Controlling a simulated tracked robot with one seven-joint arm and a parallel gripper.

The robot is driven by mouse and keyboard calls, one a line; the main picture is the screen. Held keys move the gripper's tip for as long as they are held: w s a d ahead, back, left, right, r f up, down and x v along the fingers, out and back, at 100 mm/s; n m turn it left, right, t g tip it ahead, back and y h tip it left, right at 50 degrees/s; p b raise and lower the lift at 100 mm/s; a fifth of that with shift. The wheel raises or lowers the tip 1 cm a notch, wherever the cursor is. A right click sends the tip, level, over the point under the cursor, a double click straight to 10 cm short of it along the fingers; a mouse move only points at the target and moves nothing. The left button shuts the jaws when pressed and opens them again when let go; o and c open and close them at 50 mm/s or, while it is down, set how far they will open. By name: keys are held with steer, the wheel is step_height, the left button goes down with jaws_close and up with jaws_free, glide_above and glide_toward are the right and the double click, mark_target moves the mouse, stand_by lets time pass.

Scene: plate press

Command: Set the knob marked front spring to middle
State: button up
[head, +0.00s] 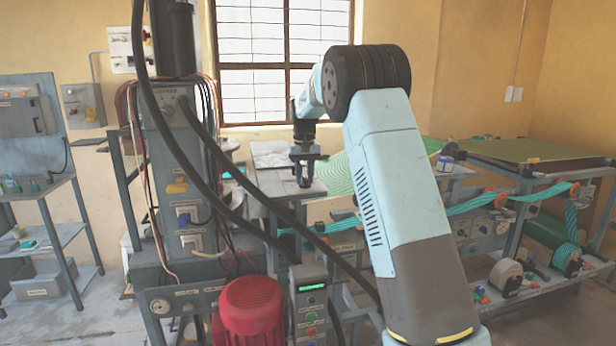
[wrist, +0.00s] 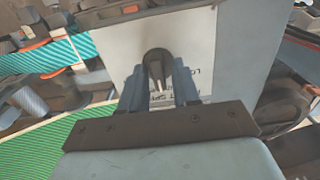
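In the wrist view a dark knob (wrist: 158,65) with a rounded end stands on a pale plate (wrist: 200,35). A light pointer line shows on its lower part. Lettering on the plate appears upside down; part of a word like "SPR" shows below the knob, partly hidden by my gripper. My gripper (wrist: 159,90) has one blue finger on each side of the knob. Whether the fingers touch it is unclear. In the head view my gripper (head: 305,165) points down over the grey bench top (head: 270,160); the knob is too small to read there.
A tall press column (head: 175,150) with cables and thick black hoses stands left of the bench. A red motor (head: 250,308) and a control box with a green display (head: 311,290) stand in front. Teal belts (head: 540,195) and a green-topped table (head: 525,150) are on the right.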

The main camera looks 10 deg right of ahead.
mark_target(304, 177)
steer(key=shift+o, duration=0.5)
steer(key=shift+r, duration=0.1)
step_height(304, 177, up, 14)
steer(key=shift+f, duration=0.25)
